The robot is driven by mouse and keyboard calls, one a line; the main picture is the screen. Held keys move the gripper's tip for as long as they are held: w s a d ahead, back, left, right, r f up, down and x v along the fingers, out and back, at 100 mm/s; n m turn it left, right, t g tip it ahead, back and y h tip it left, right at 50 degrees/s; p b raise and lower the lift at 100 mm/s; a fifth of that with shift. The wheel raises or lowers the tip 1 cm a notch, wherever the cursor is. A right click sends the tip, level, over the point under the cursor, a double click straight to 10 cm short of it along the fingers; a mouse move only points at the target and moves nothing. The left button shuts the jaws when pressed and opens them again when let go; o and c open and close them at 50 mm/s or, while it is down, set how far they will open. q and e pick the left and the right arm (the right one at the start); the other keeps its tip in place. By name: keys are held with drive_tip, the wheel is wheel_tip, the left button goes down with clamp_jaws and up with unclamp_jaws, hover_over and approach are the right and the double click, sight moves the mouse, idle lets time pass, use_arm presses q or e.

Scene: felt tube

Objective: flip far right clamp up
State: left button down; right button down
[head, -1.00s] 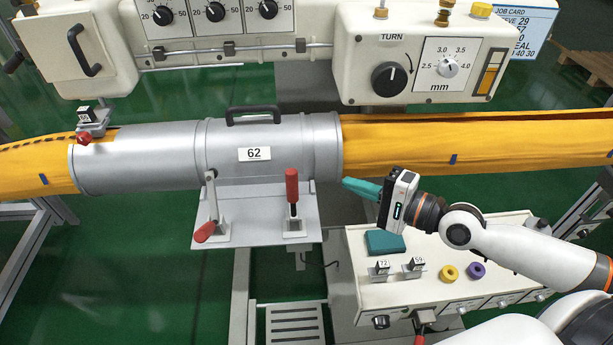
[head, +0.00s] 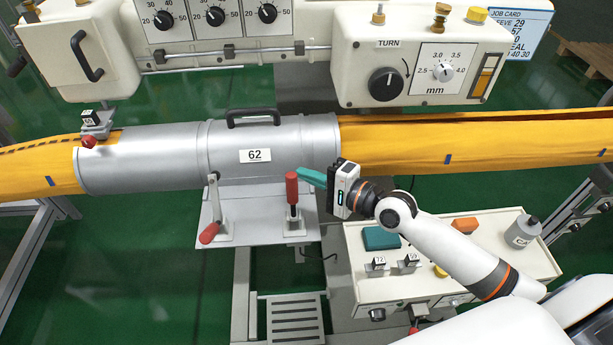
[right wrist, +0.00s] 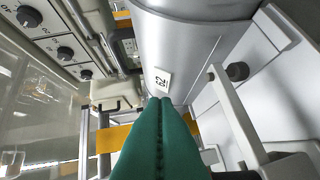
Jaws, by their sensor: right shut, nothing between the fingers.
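The right clamp (head: 293,205) stands on the grey plate (head: 255,229) below the silver sleeve, with its red handle upright. The left clamp (head: 212,215) has its red handle tilted down toward the front. My right gripper (head: 303,174) has teal fingers, shut and empty, pointing left. The fingertips are just beside and slightly above the upright red handle; I cannot tell whether they touch. In the right wrist view the shut fingers (right wrist: 161,104) point toward the 62 label, and a grey clamp lever (right wrist: 236,115) is to their right. My left gripper is not in view.
The silver sleeve (head: 180,160) with a black handle surrounds the yellow tube (head: 480,140). A control housing (head: 385,30) hangs above. A cream bench (head: 400,285) with a teal block (head: 381,238) and small parts stands below my right arm.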

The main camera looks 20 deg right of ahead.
sight(292, 187)
drive_tip(key=shift+s+a+r+p, duration=0.2)
drive_tip(key=shift+s+a, duration=0.15)
drive_tip(key=shift+s, duration=0.2)
drive_tip(key=shift+s+a+r+p, duration=0.2)
drive_tip(key=shift+s+a, duration=0.15)
drive_tip(key=shift+s, duration=0.2)
drive_tip(key=shift+f, duration=0.1)
drive_tip(key=shift+s+b, duration=0.25)
drive_tip(key=shift+b, duration=0.35)
drive_tip(key=shift+s+a+n+t+b, duration=0.1)
drive_tip(key=shift+n+t+b, duration=0.2)
drive_tip(key=shift+n, duration=0.1)
